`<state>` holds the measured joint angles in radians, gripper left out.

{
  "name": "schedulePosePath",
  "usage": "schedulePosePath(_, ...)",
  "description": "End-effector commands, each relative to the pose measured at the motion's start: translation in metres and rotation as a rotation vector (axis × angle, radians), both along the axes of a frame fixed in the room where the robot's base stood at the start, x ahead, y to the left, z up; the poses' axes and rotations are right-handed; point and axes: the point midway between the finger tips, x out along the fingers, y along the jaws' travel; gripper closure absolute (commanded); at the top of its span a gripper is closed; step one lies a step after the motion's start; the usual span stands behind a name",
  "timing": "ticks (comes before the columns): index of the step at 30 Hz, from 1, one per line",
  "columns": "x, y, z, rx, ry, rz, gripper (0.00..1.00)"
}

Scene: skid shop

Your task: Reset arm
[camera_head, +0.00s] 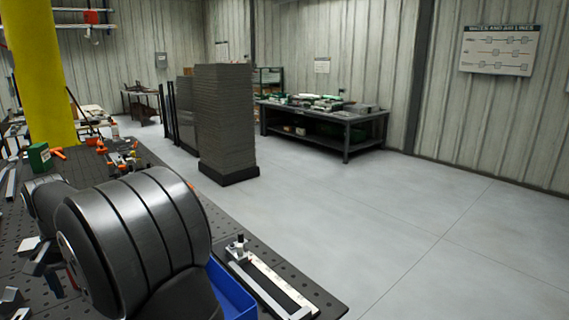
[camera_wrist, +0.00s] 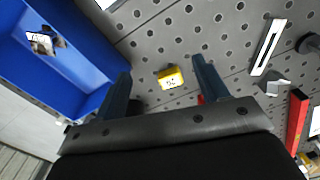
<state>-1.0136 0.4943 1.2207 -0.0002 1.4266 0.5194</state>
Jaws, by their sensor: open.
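My gripper (camera_wrist: 160,68) shows in the wrist view with its two fingers wide apart and nothing between them in its grasp. It points down at a dark perforated bench top (camera_wrist: 230,40). A small yellow block (camera_wrist: 170,77) with a label lies on the bench and appears between the fingers; I cannot tell the height gap. In the head view my black arm fills the lower left and hides much of the bench; the gripper's fingers are not clear there.
A blue bin (camera_wrist: 62,62) is left of the gripper, holding a small labelled item (camera_wrist: 40,42); it also shows in the head view (camera_head: 232,293). A rail fixture (camera_head: 265,280) lies beside it. A red bar (camera_wrist: 297,120) is at right. The floor (camera_head: 400,240) is clear.

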Motion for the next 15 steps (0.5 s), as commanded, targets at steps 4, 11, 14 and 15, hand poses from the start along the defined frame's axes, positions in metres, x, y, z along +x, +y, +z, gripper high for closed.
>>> schedulePosePath(4,-0.018,0.026,-0.002,0.0,0.0,0.054,0.33)
schedulePosePath(11,-0.022,0.03,-0.037,-0.002,0.002,0.065,0.33)
schedulePosePath(14,-0.022,0.03,-0.048,-0.002,0.001,0.065,0.33)
schedulePosePath(15,-0.022,0.03,-0.052,-0.002,0.001,0.065,0.33)
